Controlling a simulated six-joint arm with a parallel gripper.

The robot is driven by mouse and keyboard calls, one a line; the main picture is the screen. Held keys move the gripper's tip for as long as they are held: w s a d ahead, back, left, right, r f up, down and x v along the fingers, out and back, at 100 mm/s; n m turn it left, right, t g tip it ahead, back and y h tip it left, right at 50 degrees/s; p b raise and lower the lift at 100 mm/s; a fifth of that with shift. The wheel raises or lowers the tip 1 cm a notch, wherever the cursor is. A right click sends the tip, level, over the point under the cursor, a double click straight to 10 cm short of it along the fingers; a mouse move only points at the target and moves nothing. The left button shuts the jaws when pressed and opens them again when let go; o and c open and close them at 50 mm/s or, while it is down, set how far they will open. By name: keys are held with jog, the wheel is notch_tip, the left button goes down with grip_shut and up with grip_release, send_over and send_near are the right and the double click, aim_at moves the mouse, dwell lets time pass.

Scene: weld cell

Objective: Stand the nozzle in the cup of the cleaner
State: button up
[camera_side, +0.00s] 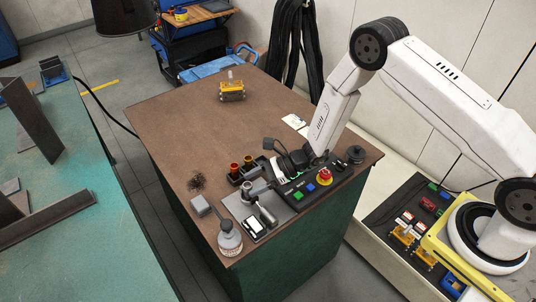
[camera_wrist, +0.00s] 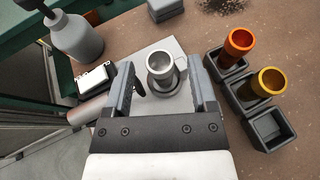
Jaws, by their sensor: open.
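The cleaner is a grey plate (camera_side: 238,207) with fittings on the bench; its plate also shows in the wrist view (camera_wrist: 186,99). On it a silver hollow cylinder (camera_wrist: 160,61) stands upright in a dark round ring; it also shows in the side view (camera_side: 247,190). I cannot tell whether this is the nozzle in the cup or the cup alone. My gripper (camera_wrist: 164,72) is open, with one finger on each side of the cylinder and gaps visible. A red-orange nozzle (camera_wrist: 237,45) and a yellow nozzle (camera_wrist: 268,83) stand in a dark rack (camera_wrist: 268,130), whose nearest compartment is empty.
A grey bottle (camera_wrist: 77,40) and a small white-faced box (camera_wrist: 95,78) stand left of the cylinder. A panel with buttons (camera_side: 310,187) is close by. The far bench top is mostly free around a yellow device (camera_side: 231,92).

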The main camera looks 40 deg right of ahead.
jog(key=v, duration=0.9)
jog(key=shift+s+d+r, duration=0.15)
jog(key=shift+d, duration=0.2)
jog(key=shift+s+a+r+n+g, duration=0.2)
jog(key=shift+s+r+n+g, duration=0.2)
jog(key=shift+s+n, duration=0.1)
jog(key=s+d+r+n+h, duration=0.4)
jog(key=s+r+n+h, duration=0.2)
jog(key=n, duration=0.4)
jog(key=s+d+r+n+g+h, duration=0.1)
jog(key=s+d+r+n+h, duration=0.3)
jog(key=n, duration=0.7)
jog(key=s+r+h, duration=0.2)
jog(key=s+r, duration=0.1)
jog(key=shift+s+d+g, duration=0.3)
